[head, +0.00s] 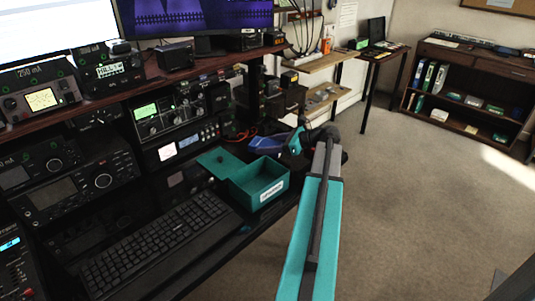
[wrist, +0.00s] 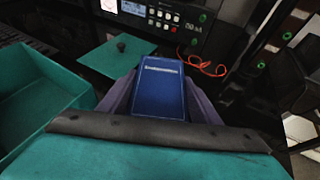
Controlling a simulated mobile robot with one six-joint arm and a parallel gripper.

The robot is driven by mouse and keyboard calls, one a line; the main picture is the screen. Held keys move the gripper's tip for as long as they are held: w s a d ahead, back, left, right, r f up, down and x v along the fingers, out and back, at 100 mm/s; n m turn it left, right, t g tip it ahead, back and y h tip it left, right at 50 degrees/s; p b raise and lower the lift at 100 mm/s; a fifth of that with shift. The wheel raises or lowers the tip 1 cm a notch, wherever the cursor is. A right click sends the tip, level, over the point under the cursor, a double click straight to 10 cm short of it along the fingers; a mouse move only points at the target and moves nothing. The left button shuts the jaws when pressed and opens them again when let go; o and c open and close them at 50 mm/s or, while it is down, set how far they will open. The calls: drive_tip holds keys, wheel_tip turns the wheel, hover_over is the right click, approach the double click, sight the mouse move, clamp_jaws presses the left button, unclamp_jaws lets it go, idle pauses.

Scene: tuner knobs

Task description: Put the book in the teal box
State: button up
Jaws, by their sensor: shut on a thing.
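The teal box (head: 265,194) stands open on the desk, with a white label on its front. Its inside looks empty. In the wrist view the box (wrist: 62,88) is at the left. A flat teal lid (wrist: 110,58) with a dark knob lies beside it; the lid (head: 214,160) also shows in the head view. My gripper (wrist: 158,100) is shut on the dark blue book (wrist: 158,82), which sits between its two fingers. In the head view the book (head: 266,144) is up and right of the box, apart from it, and partly merges with the fingers.
A black keyboard (head: 155,245) lies left of the box, near the desk's front edge. Radio gear (head: 170,118) fills the shelf behind. A red cable (wrist: 205,68) lies beyond the book. Open carpet (head: 420,200) is at the right.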

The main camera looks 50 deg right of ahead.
drive_tip(key=shift+f, duration=1.85)
drive_tip(key=shift+f, duration=0.1)
drive_tip(key=o, duration=1.1)
drive_tip(key=shift+o, duration=0.2)
drive_tip(key=shift+s+d+r, duration=0.1)
drive_tip(key=shift+s+r, duration=0.15)
drive_tip(key=v, duration=1.1)
drive_tip(key=shift+s+d+r, duration=0.1)
drive_tip(key=shift+s, duration=0.05)
